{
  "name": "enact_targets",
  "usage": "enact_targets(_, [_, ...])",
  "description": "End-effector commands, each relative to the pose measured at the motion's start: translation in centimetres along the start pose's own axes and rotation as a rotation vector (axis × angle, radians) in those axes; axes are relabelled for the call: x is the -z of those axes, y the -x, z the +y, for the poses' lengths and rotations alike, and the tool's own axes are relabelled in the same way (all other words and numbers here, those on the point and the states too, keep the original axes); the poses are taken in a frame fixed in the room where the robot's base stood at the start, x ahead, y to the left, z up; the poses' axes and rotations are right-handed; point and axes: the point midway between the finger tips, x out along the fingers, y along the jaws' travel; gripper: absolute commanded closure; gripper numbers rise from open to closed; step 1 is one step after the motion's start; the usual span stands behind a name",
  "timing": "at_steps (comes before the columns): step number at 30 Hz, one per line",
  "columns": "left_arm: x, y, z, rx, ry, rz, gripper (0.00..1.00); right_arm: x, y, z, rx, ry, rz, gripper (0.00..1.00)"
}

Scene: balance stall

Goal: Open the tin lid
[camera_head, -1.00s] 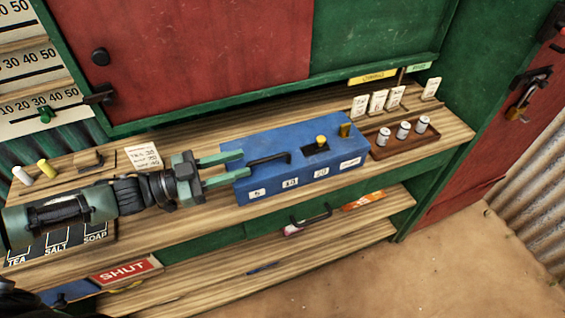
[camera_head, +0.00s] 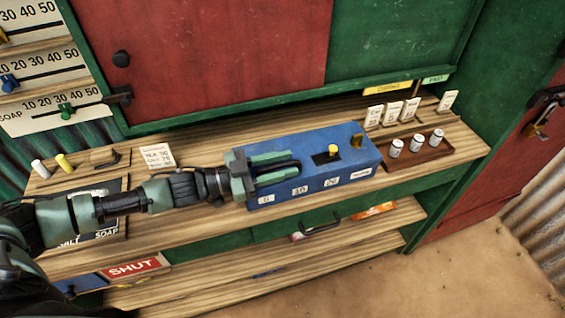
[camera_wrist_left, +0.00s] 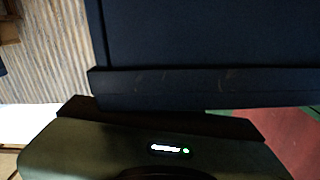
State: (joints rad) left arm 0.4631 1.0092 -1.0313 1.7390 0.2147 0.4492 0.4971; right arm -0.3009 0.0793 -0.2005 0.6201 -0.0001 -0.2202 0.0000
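The tin is a blue box (camera_head: 347,176) on the wooden counter in the head view, with a row of white labels along its front. A black bar handle (camera_head: 296,164) lies on the left part of its top and is partly hidden by my fingers. My left gripper (camera_head: 284,165) is over that part, its two green fingers apart, one on each side of the handle. Contact with the handle cannot be made out. In the left wrist view a dark navy surface (camera_wrist_left: 210,40) fills the upper right, very close. My right gripper is not in view.
A yellow knob (camera_head: 333,150) and a brass piece (camera_head: 356,140) stand on the right of the tin's top. A brown tray (camera_head: 421,157) with white cylinders is to its right. White cards (camera_head: 392,112) stand behind. The red and green wall (camera_head: 220,60) rises behind the counter.

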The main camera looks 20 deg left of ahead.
Motion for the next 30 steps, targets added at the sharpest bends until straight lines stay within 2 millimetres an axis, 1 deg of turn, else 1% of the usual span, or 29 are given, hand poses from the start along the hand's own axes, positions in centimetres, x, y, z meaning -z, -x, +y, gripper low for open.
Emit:
enact_targets(2, [-0.01, 0.01, 0.01, 0.0, 0.0, 0.0, 0.67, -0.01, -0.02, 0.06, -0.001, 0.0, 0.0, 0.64])
enact_targets(6, [0.01, 0.02, 0.01, 0.0, 0.0, 0.0, 1.0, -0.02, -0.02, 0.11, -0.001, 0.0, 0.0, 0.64])
enact_targets(30, [0.11, 0.04, -0.12, 0.001, -0.004, 0.001, 1.0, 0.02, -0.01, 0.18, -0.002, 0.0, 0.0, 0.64])
